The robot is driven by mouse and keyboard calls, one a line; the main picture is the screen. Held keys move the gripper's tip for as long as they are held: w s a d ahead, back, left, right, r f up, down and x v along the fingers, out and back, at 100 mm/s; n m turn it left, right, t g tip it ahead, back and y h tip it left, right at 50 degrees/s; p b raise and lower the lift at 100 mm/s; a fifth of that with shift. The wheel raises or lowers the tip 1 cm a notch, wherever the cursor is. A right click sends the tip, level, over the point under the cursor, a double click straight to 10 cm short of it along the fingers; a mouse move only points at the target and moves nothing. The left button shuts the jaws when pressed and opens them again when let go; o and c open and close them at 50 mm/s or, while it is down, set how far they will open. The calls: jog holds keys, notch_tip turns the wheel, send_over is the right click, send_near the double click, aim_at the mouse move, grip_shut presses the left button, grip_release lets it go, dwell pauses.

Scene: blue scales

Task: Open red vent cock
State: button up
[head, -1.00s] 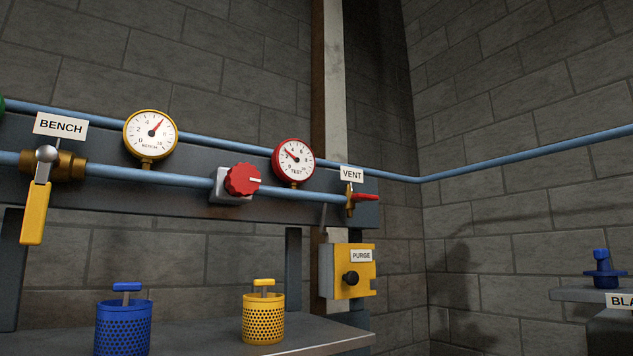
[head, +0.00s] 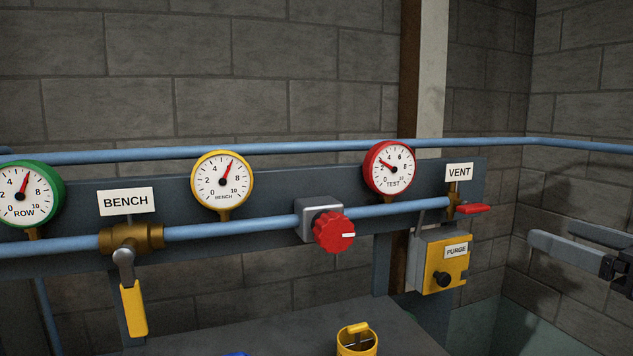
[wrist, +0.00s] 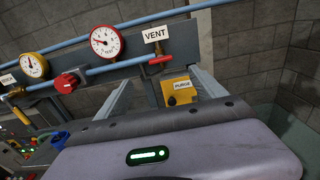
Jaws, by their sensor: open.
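The red vent cock (head: 473,209) is a small red lever on a brass body at the right end of the lower blue pipe, under the VENT label (head: 459,172). Its lever points to the right, roughly level. In the wrist view the red lever (wrist: 162,60) shows beyond the fingers, near the middle of the gap between them. My gripper (head: 550,232) enters at the right edge of the head view, right of the cock and apart from it. Its two grey fingers are spread and empty; they also show in the wrist view (wrist: 160,78).
A yellow PURGE box (head: 446,265) with a black knob hangs just below the cock. The red TEST gauge (head: 389,169) and a red round knob (head: 334,232) are to its left. Bare block wall is on the right.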

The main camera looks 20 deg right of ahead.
aim_at(480, 208)
jog(key=w+p, duration=0.1)
jog(key=w, duration=0.4)
jog(key=w+a+p, duration=0.1)
jog(key=w+p, duration=0.1)
jog(key=w, duration=0.4)
jog(key=w+p, duration=0.1)
jog(key=w, duration=0.5)
jog(key=shift+w+a+f, duration=0.15)
jog(key=shift+w, duration=0.1)
jog(key=shift+s, duration=0.1)
jog(key=c, duration=1.4)
jog(key=shift+o, duration=0.2)
